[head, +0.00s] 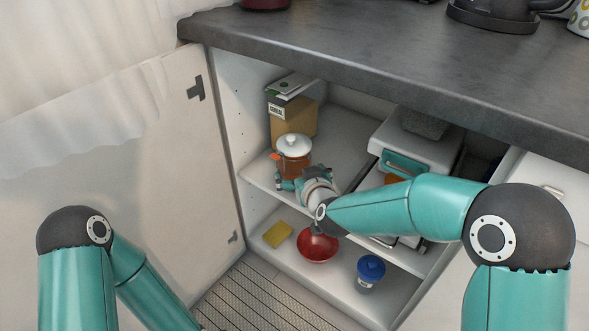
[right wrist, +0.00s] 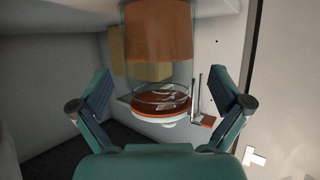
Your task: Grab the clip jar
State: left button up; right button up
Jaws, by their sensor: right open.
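The clip jar (head: 294,163) stands on the upper shelf of the open cupboard, with a white lid and orange-brown contents. In the right wrist view the jar (right wrist: 160,40) appears upside down, its orange seal ring and wire clip low in the picture. My right gripper (head: 301,178) is open at the near side of the jar. In the right wrist view the spread fingers of the gripper (right wrist: 162,92) lie to either side of the jar, with gaps on both sides. The gripper partly hides the jar's lower body in the head view. My left arm shows at the left, its gripper out of frame.
A cardboard box (head: 293,116) stands behind the jar. A lidded white container (head: 414,147) is to the right. On the lower shelf are a yellow sponge (head: 277,234), a red bowl (head: 319,246) and a blue-lidded jar (head: 370,270). The open door (head: 205,155) bounds the left side.

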jog(key=b+x, duration=0.1)
jog(key=x, duration=0.2)
jog(key=shift+w+f, duration=0.2)
jog(key=shift+w, duration=0.1)
jog(key=shift+w+a+f+b, duration=0.1)
jog(key=shift+w+a+b, duration=0.15)
jog(key=shift+w, duration=0.3)
jog(key=shift+c, duration=0.3)
jog(key=shift+d, duration=0.1)
jog(key=c, duration=1.3)
jog(key=shift+w+r, duration=0.1)
jog(key=shift+r, duration=0.15)
jog(key=shift+c, duration=0.5)
